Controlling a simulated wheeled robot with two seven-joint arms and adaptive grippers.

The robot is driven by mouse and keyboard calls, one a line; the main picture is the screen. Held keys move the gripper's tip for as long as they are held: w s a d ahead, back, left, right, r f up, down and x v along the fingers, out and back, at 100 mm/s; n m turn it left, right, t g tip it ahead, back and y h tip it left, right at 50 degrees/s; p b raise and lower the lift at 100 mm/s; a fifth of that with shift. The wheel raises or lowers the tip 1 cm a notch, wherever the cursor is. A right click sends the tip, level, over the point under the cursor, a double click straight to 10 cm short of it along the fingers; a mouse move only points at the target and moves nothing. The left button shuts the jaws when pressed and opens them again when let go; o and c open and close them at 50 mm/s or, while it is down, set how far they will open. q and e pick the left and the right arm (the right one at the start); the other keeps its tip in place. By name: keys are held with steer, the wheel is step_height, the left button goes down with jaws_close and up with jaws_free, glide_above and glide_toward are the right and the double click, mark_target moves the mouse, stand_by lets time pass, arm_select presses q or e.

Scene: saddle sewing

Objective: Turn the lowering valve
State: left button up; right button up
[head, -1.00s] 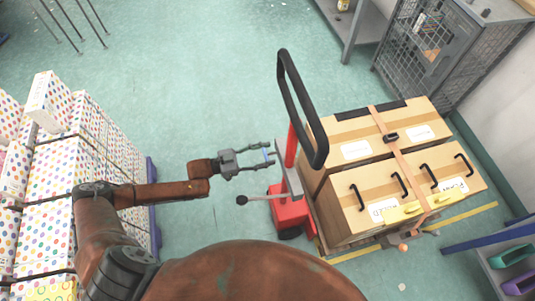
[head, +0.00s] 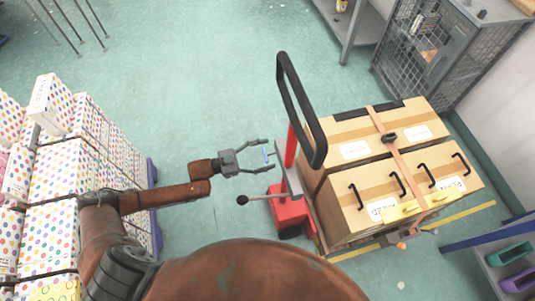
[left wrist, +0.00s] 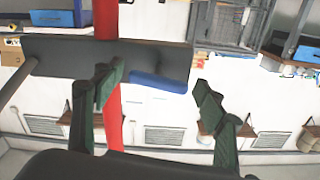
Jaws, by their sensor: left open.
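A red hand pallet truck (head: 290,212) stands right of centre in the head view, with a tall black loop handle (head: 280,85). A small blue lever (head: 265,154), which looks like the lowering valve, sits by its grey plate. In the left wrist view the blue lever (left wrist: 158,82) lies along the lower edge of the dark grey plate (left wrist: 85,58). My left gripper (head: 269,157) is open, its fingers on either side of the blue lever in the picture. Whether they touch it cannot be told. My right gripper is not in view.
A grey lever with a black knob (head: 243,200) sticks out left from the truck, below my gripper. Strapped cardboard boxes (head: 345,205) load the truck. Spotted white boxes (head: 95,150) stand at the left. A mesh cabinet (head: 420,50) is at the upper right. The green floor behind is clear.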

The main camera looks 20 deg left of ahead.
arm_select(q)
steer(key=shift+s+a, duration=0.15)
steer(key=v, duration=1.1)
steer(key=shift+s+a, duration=0.2)
